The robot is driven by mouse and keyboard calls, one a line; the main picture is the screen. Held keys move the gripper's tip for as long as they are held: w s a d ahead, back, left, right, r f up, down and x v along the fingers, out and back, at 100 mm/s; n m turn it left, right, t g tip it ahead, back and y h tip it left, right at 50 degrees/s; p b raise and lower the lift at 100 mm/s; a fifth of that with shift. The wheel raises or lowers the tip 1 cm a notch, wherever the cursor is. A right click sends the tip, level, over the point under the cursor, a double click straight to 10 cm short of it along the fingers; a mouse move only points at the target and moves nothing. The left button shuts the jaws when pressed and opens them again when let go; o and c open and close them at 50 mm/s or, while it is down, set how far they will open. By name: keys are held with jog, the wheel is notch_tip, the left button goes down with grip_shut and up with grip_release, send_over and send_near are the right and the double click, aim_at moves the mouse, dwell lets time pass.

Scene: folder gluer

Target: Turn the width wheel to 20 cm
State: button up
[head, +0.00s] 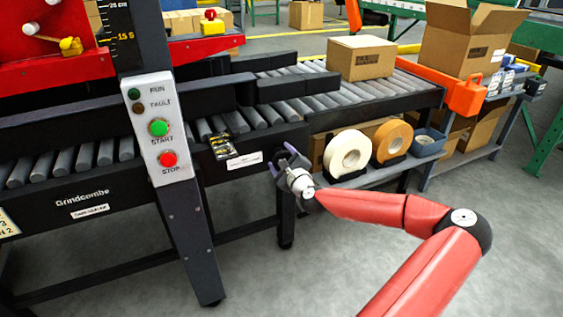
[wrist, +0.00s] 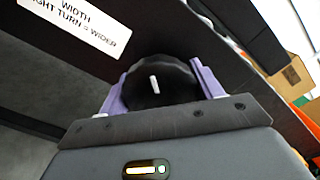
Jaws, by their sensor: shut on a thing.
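The width wheel (wrist: 180,92) is a round black knob with a short white mark, which stands nearly upright in the wrist view. My gripper (wrist: 160,76) has its two purple fingers on opposite sides of the wheel and is shut on it. In the head view my gripper (head: 285,163) is at the front right end of the conveyor frame and mostly hides the wheel. A white label (wrist: 88,22) beside the wheel reads WIDTH and RIGHT TURN = WIDER. A scale (head: 121,22) on the dark post shows 25 cm and 15 markings; its pointer cannot be made out.
A control panel (head: 158,130) with a green START and a red STOP button is on the post, left of my gripper. A carton (head: 361,57) sits on the rollers. Grey floor is clear in front.

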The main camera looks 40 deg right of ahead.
jog(key=n+b, duration=0.1)
jog(key=n, duration=0.3)
jog(key=shift+f+n, duration=0.1)
jog(key=shift+n, duration=0.3)
jog(key=n+b, duration=0.1)
jog(key=n, duration=0.4)
jog(key=shift+b, duration=0.3)
jog(key=n+b, duration=0.1)
jog(key=n, duration=0.4)
jog(key=shift+n+b, duration=0.3)
jog(key=shift+n, duration=0.1)
jog(key=shift+n+b, duration=0.95)
jog(key=shift+n, duration=1.35)
jog(key=o, duration=1)
